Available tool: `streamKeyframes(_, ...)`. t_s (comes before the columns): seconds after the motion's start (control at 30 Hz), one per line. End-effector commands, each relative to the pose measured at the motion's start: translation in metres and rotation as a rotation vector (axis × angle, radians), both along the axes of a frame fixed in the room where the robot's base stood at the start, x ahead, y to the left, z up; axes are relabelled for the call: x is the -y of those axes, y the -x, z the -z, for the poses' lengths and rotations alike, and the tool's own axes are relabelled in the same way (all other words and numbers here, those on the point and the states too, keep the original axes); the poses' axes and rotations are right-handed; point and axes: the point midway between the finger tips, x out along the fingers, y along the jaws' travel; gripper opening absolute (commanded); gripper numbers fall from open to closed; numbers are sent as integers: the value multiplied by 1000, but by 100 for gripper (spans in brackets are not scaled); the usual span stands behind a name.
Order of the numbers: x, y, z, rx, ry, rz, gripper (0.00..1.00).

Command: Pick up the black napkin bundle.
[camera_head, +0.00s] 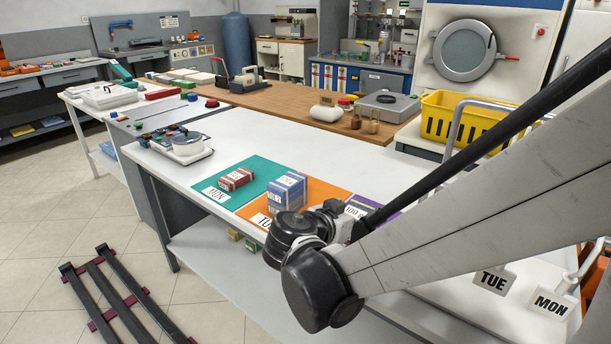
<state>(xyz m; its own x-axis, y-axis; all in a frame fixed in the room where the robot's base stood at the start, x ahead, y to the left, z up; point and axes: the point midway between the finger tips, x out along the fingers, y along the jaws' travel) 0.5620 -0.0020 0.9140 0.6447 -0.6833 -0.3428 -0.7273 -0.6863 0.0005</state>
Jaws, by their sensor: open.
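I cannot make out a black napkin bundle; my arm covers part of the white table's right side. A red bundle (236,179) lies on a teal mat (262,168) marked MON. A larger blue bundle (287,193) sits on the orange mat (325,193) beside it. My gripper (345,218) is low over the table's front part, just right of the blue bundle and near the purple mat (393,214). It is open; its fingers are small and partly hidden by my own wrist, and I see nothing held.
A round device (188,144) stands on the table's left end. A wooden counter (270,98) behind holds a scale (387,104) and bottles. A yellow crate (465,120) is at back right. TUE (493,280) and MON (552,304) tags stand lower right. Dark rails (118,295) lie on the floor.

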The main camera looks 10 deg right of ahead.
Motion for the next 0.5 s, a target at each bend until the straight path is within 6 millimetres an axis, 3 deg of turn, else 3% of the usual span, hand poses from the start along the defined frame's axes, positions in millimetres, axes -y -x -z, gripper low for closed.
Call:
streamKeyframes(0.2,0,-1,0,0,0,-1,71)
streamKeyframes(0.5,0,0,0,0,0,-1,31)
